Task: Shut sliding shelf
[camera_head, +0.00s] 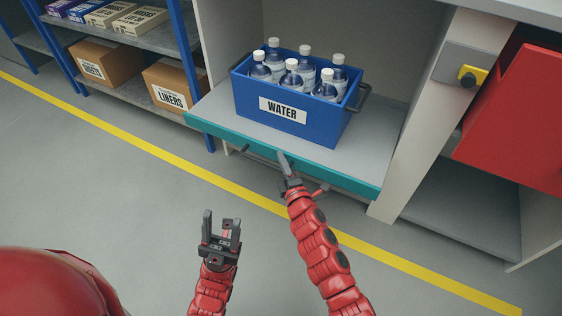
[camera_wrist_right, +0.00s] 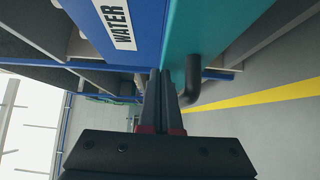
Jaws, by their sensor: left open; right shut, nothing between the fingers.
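The sliding shelf (camera_head: 382,144) sticks out of its cabinet, with a teal front edge (camera_head: 345,178) and a dark bar handle below it. The handle also shows in the right wrist view (camera_wrist_right: 190,80). A blue crate (camera_head: 335,128) labelled WATER, holding several bottles, stands on the shelf. My right gripper (camera_head: 283,156) is shut and empty, its fingertips at the teal edge near the handle; I cannot tell whether they touch. My left gripper (camera_head: 221,218) is open and empty, over the floor in front of the shelf.
A rack at the left holds cardboard boxes (camera_head: 108,62) on grey shelves with blue posts. A red panel (camera_head: 515,120) and a yellow and black knob (camera_head: 470,76) are at the right. A yellow line (camera_head: 150,151) crosses the open grey floor.

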